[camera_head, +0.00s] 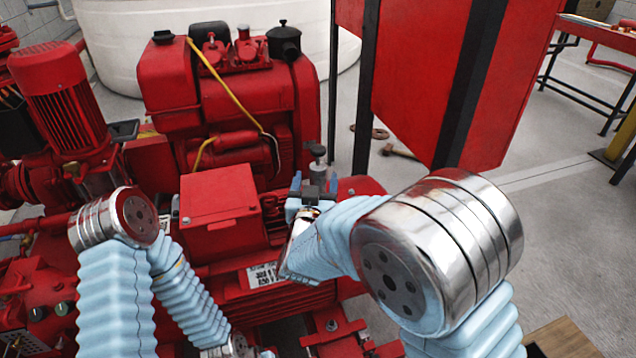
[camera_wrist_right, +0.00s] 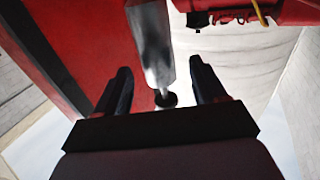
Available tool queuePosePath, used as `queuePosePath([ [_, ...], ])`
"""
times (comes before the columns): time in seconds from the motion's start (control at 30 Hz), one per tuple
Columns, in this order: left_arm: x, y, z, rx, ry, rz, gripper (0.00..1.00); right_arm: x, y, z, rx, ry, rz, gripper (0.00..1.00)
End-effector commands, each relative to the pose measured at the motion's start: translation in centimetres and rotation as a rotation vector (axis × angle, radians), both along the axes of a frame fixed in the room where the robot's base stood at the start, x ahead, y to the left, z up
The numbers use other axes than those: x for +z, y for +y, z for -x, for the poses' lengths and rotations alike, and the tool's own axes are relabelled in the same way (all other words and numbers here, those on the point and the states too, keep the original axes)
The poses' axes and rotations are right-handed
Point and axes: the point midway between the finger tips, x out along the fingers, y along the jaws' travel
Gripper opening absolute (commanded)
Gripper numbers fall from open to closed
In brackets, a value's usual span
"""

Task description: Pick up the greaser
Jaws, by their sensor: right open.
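The greaser, a grey metal cylinder with a dark round knob (camera_head: 317,150), stands upright beside the red engine in the head view. My right gripper (camera_head: 315,188) is at it, with its fingers open on either side of the grey body. In the right wrist view the shiny greaser (camera_wrist_right: 152,45) comes down from the top, and its dark knob shows between the two dark, spread fingers (camera_wrist_right: 165,85). A gap shows on each side, so no grip is seen. The greaser's lower end is hidden by my gripper in the head view.
The red pump engine (camera_head: 235,95) with a yellow hose fills the middle. A red motor (camera_head: 62,95) stands at left. A red cabinet (camera_head: 415,60) on black posts hangs close behind my right arm. Tools (camera_head: 397,151) lie on the floor; the floor at right is clear.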

Motion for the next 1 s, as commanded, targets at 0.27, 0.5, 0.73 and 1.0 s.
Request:
queuePosePath([
  [0.27, 0.9, 0.0, 0.0, -0.001, 0.000, 0.001, 0.74, 0.1, -0.6, -3.9, -0.001, -0.001, 0.001, 0.70],
  [0.5, 0.9, 0.0, 0.0, -0.001, 0.000, 0.001, 0.74, -0.1, -0.7, -5.3, 0.000, 0.001, 0.000, 0.70],
  [0.73, 0.9, 0.0, 0.0, -0.001, 0.000, 0.001, 0.74, -0.1, -0.7, -5.2, 0.001, 0.001, 0.000, 0.53],
  [1.0, 0.9, 0.0, 0.0, -0.001, 0.000, 0.001, 0.74, -0.1, -0.7, -5.2, 0.001, 0.001, -0.001, 0.12],
])
